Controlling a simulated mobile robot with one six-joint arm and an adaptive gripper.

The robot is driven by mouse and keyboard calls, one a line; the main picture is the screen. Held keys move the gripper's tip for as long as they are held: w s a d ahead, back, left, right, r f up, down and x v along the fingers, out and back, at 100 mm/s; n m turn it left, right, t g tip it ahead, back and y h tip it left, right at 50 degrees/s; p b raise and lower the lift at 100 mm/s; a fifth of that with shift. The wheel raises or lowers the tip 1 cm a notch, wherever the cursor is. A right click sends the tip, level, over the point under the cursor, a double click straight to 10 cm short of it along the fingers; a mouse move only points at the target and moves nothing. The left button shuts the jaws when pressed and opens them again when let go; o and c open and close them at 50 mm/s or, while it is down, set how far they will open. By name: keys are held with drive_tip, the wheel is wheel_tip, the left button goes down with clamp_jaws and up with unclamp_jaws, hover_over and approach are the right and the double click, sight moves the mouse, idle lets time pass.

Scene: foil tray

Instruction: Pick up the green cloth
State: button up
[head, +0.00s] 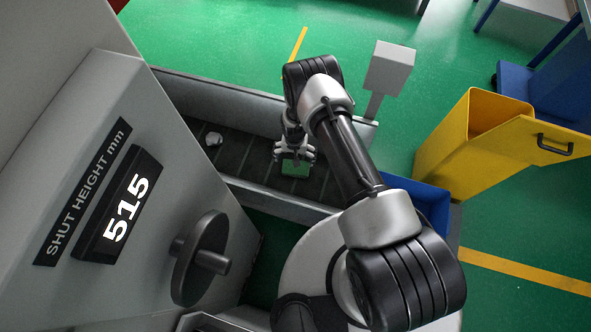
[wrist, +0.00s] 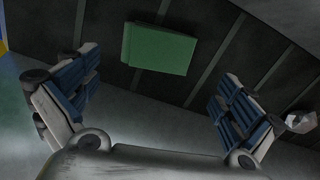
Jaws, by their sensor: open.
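The green cloth (wrist: 158,48) is a flat, folded rectangle lying on a dark slatted surface (wrist: 218,75). In the head view the cloth (head: 295,168) shows just below my gripper (head: 294,152), which partly covers it. In the wrist view my gripper (wrist: 155,105) is open, with its two blue-padded fingers wide apart. The cloth lies beyond the fingers and between them, towards the top of the picture. Nothing is between the fingers. I cannot tell the exact height of the fingertips above the cloth.
A crumpled silvery piece (head: 213,138) lies on the slatted surface to the left, also in the wrist view (wrist: 300,122). Grey side walls (head: 280,199) border this surface. A large grey machine (head: 150,170) stands left. A yellow bin (head: 475,145) and blue container (head: 425,203) stand right.

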sight(296, 169)
wheel_tip(296, 169, down, 9)
drive_tip(key=b, duration=0.3)
drive_tip(key=shift+w+d, duration=0.15)
drive_tip(key=c, duration=0.8)
